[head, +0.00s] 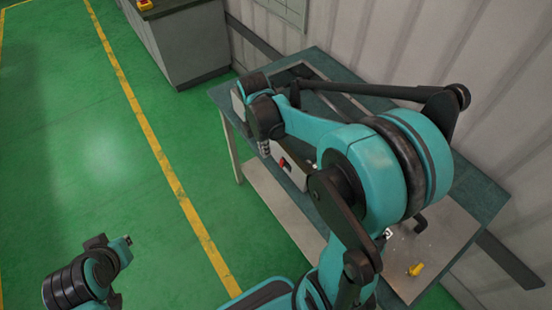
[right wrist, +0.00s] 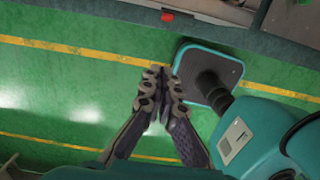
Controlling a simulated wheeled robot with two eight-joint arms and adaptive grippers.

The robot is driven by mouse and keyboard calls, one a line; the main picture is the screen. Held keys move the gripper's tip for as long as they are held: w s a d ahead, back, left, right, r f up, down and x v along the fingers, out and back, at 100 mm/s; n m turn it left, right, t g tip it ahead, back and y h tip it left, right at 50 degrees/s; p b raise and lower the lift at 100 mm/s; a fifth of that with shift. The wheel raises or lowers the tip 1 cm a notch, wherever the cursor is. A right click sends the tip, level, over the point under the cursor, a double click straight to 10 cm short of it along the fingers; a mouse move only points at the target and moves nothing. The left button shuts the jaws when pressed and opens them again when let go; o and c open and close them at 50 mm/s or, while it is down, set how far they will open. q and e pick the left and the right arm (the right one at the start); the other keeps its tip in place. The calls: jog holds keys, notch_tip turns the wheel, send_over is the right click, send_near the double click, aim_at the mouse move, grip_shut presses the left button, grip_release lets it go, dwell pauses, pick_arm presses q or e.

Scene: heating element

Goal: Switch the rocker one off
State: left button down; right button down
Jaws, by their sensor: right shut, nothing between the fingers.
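A grey box (head: 296,176) on the teal-edged table carries a small red rocker switch (head: 283,162) on its front face. A red piece that looks like this rocker (right wrist: 167,16) also shows at the top of the right wrist view. Its tilt is too small to read. My right gripper (head: 265,150) hangs at the left end of the box, close to the rocker in the head view. In the right wrist view its fingertips (right wrist: 157,70) are together and empty, apart from the red piece. My right arm covers much of the box and table. My left gripper is not visible.
The table (head: 478,190) stands against a corrugated wall (head: 400,45). A yellow item (head: 415,269) and a black handle-like part (head: 421,223) lie to the right. A grey cabinet (head: 190,45) stands behind. The green floor (head: 90,150) at left is clear.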

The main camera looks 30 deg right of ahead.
aim_at(282, 163)
jog(key=shift+w+d+f+b, duration=0.1)
jog(key=shift+d+f+b, duration=0.6)
jog(key=shift+f, duration=1.1)
jog(key=shift+s+d+f+b, duration=0.1)
jog(key=shift+d+f+b, duration=0.6)
jog(key=shift+f, duration=1.05)
jog(key=shift+w+d+f+b, duration=0.1)
jog(key=shift+d+f+b, duration=0.6)
jog(key=shift+f, duration=1.1)
jog(key=shift+d, duration=0.15)
